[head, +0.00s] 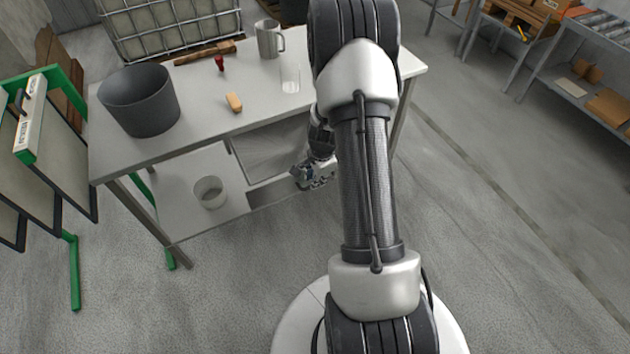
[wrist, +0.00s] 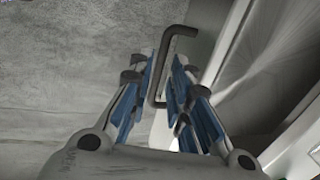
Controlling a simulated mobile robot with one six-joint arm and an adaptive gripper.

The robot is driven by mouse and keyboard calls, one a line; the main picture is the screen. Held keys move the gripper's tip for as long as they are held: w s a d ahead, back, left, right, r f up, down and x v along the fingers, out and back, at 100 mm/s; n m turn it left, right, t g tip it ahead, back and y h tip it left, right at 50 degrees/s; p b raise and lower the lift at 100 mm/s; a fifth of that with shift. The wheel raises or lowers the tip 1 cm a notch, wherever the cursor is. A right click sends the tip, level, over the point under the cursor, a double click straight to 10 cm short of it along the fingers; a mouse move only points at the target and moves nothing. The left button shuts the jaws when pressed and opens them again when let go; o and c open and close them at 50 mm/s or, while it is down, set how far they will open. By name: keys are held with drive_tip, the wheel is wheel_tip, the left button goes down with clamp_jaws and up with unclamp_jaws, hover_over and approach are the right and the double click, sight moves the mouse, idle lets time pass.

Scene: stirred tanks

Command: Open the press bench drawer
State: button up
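The press bench (head: 190,125) is a light grey table on the left of the head view. Its drawer (head: 275,187) is pulled out at the front edge, and its pale, empty-looking inside shows. My gripper (head: 316,180) is at the drawer front, partly hidden by my arm. In the wrist view, the dark bar handle (wrist: 167,50) passes between the blue-padded fingers of my gripper (wrist: 163,75). The fingers are close in on both sides of the bar and look shut on it. Part of the drawer's inside (wrist: 265,75) shows at right.
A dark bucket (head: 140,100), a grey mug (head: 270,40), a clear glass (head: 290,78), a red piece (head: 219,63) and a tan block (head: 234,102) stand on the bench top. A pale bucket (head: 210,192) is on the lower shelf. A green rack (head: 45,115) is at left. Floor in front is clear.

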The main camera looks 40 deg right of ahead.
wheel_tip(320, 180, up, 9)
drive_tip(key=s, duration=0.1)
drive_tip(key=shift+s+a+f, duration=0.2)
drive_tip(key=shift+s, duration=0.15)
